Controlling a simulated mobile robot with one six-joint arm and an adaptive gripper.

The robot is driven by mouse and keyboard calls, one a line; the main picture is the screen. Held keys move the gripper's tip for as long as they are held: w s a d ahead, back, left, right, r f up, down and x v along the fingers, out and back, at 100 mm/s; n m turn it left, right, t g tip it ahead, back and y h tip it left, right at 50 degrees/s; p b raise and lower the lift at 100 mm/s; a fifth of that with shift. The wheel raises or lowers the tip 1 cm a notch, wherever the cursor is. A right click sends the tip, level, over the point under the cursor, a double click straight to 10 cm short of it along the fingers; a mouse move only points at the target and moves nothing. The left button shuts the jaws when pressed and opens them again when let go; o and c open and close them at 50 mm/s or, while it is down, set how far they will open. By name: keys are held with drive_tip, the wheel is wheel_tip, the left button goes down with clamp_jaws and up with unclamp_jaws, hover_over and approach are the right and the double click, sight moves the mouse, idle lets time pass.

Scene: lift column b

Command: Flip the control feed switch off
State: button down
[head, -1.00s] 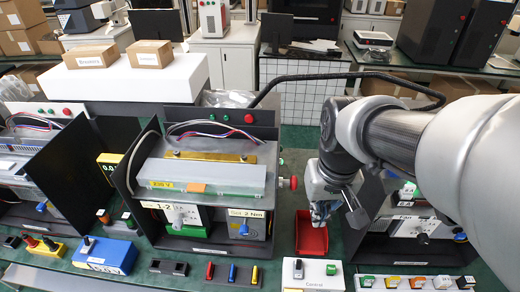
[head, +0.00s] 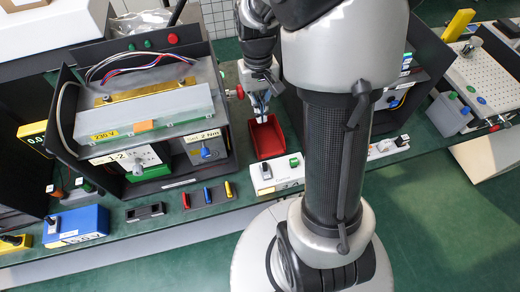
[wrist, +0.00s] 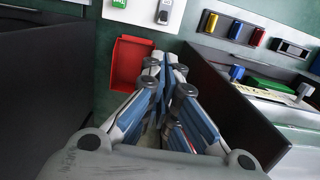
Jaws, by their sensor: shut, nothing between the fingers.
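The white control box (head: 278,182) stands at the bench's front edge, partly hidden by my arm in the head view. It carries a grey-black switch (head: 266,171) on its left and a green switch (head: 294,162) on its right. In the wrist view the box (wrist: 140,14) is at the top edge, with the grey switch (wrist: 164,12) and the green one (wrist: 118,3). My gripper (head: 262,117) points down over the red tray, behind the box and apart from it. Its fingers (wrist: 168,62) are shut and empty. The switches' exact tilt is too small to tell.
The red tray (head: 280,153) lies just behind the control box. A black-sided cabinet (head: 216,120) with a red knob stands left of my gripper; another dark cabinet (head: 410,97) stands right. Red, blue and yellow switches (head: 207,193) lie to the left.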

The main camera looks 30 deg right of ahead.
drive_tip(key=b, duration=0.6)
approach(265, 167)
wheel_tip(265, 167, down, 8)
drive_tip(key=w, duration=0.3)
drive_tip(key=shift+d, duration=0.45)
